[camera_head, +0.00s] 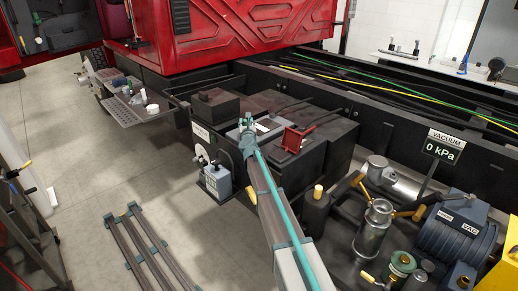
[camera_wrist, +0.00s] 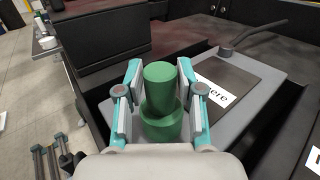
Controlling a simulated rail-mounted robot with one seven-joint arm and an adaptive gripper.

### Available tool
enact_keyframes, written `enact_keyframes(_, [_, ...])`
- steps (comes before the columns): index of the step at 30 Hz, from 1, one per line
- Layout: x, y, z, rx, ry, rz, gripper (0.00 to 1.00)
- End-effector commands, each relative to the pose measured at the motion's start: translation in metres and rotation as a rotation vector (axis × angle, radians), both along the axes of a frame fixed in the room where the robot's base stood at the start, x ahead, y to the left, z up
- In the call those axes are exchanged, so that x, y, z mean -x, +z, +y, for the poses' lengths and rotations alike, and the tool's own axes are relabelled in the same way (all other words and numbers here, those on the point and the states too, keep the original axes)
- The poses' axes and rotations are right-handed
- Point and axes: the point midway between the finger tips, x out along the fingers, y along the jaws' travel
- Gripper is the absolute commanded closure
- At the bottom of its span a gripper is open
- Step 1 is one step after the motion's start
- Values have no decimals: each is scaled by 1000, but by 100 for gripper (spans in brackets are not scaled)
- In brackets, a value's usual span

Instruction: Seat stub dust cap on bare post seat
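A green stepped dust cap (camera_wrist: 160,95), a narrow cylinder on a wider collar, sits between the two teal and grey fingers of my gripper (camera_wrist: 160,112) in the wrist view. The fingers appear to press on the sides of its collar. In the head view my gripper (camera_head: 246,123) is small, over the dark box top near a pale plate (camera_head: 267,125). The plate (camera_wrist: 240,88) carries a white label reading "here" in the wrist view, just right of the cap. I cannot make out the bare post seat; the cap and fingers hide what lies beneath them.
A red bracket (camera_head: 297,138) stands on the box, right of my gripper. A raised black block (camera_head: 215,104) is to the left. Vacuum equipment with a blue motor (camera_head: 455,232) and a "0 kPa" display (camera_head: 440,149) fills the right. A step plate (camera_head: 140,108) holds small items.

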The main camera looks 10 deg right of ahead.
Motion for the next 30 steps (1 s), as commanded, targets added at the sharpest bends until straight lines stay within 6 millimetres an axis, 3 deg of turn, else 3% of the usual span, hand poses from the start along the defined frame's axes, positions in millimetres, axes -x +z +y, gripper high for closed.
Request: enact_keyframes(30, [28,0,3,0,0,0,63])
